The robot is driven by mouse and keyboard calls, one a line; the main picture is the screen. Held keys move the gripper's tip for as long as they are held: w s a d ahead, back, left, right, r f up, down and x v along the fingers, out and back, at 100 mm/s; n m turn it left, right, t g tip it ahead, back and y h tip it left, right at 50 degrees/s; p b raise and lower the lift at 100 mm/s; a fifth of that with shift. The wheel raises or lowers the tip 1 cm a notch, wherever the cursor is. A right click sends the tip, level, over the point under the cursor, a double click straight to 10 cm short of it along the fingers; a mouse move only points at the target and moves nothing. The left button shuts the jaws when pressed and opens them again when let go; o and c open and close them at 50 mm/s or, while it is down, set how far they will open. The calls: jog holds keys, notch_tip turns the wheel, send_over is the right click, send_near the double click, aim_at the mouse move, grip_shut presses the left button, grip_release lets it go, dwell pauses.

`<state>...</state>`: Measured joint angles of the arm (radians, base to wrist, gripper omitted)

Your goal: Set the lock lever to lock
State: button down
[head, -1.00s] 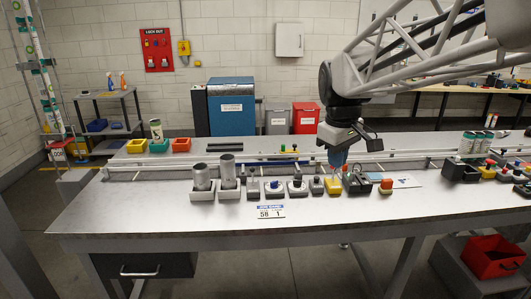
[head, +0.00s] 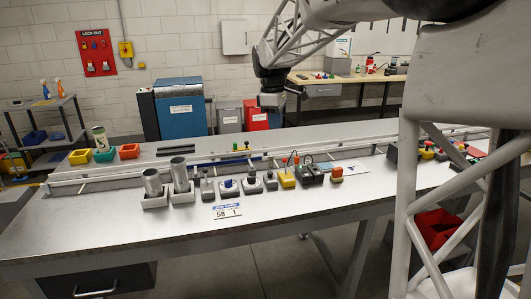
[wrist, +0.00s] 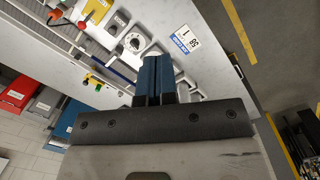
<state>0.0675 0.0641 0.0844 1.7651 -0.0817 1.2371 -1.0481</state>
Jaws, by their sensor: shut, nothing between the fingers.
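Small control boxes stand in a row along the bench. A yellow box with an upright lever (head: 287,179) stands beside a dark box with levers (head: 310,173). Grey boxes with small levers (head: 207,190) and round knobs (head: 228,187) stand to their left. I cannot tell which lever is the lock lever, or its setting. My gripper (head: 272,102) is raised above the row and small in the head view. In the wrist view its blue fingers (wrist: 156,78) are together and empty, covering part of the row.
Two metal cylinders (head: 153,183) stand in holders left of the controls. An orange button (head: 336,173) is at the right. A rail (head: 110,177) runs behind the row. The bench front (head: 110,228) is clear around a number label (head: 228,211).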

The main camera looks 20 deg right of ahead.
jog(key=w+d+f+n, duration=0.2)
jog(key=w+f, duration=0.2)
jog(key=w, duration=0.5)
jog(key=w+d+f+n+g, duration=0.1)
jog(key=w+d+f+n, duration=0.2)
jog(key=w, duration=0.6)
jog(key=w+d+f+n+g, duration=0.1)
jog(key=w+d+f+n, duration=0.1)
jog(key=w, duration=0.8)
notch_tip(320, 180, down, 3)
jog(key=shift+d+r+n, duration=0.1)
jog(key=shift+d+n, duration=0.05)
jog(key=shift+n, duration=0.55)
jog(key=s+d+f, duration=0.2)
jog(key=s+f, duration=0.3)
jog(key=f, duration=0.6)
jog(key=shift+s+d+f, duration=0.15)
jog(key=shift+d, duration=0.05)
